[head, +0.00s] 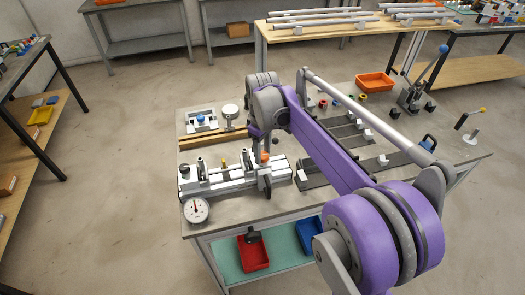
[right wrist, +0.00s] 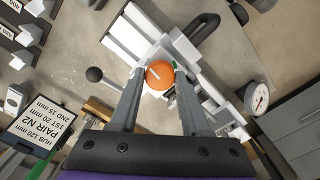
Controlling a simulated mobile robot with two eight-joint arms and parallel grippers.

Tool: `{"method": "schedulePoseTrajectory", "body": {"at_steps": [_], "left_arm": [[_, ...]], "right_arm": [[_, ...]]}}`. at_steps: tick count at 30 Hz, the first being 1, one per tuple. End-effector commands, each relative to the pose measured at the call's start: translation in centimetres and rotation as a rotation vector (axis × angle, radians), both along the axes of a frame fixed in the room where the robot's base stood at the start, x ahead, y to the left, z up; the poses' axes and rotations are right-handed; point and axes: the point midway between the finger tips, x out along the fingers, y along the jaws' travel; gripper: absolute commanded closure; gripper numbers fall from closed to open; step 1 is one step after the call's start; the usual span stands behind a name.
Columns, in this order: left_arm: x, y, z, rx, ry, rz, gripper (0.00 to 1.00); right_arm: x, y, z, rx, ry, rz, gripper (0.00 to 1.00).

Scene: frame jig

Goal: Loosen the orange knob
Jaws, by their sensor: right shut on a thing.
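The orange knob (right wrist: 159,75) is round, with a pale line across its top. It sits on the grey-and-white frame jig (right wrist: 130,40). My right gripper (right wrist: 158,70) has one finger on each side of the knob and is shut on it. In the head view the orange knob (head: 265,157) shows small at the right part of the jig (head: 225,183), partly hidden by my right arm. My right gripper (head: 265,178) reaches down there from above. My left gripper is in neither view.
A dial gauge (head: 196,210) stands at the bench's front left corner. Beside the jig are dark rails (head: 312,180) and a wooden strip (head: 205,140). A black ball-ended lever (right wrist: 94,74) and a printed label (right wrist: 40,130) show near the knob. Red (head: 253,254) and blue bins are on the shelf below.

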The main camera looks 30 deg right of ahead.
Motion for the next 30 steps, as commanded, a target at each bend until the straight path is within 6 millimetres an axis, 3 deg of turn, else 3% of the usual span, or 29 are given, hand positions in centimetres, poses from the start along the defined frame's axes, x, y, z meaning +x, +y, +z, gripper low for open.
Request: {"method": "schedulePoseTrajectory", "body": {"at_steps": [16,17,21,30], "left_arm": [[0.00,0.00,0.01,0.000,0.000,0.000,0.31],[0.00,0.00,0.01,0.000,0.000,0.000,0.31],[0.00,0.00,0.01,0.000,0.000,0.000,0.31],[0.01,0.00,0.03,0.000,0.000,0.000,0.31]], "right_arm": [[0.01,0.00,0.00,0.000,0.000,0.024,1.00],[0.01,0.00,0.00,0.000,0.000,0.024,0.48],[0.00,0.00,0.00,0.000,0.000,0.024,0.23],[0.00,0.00,0.12,0.000,0.000,0.023,0.23]]}}
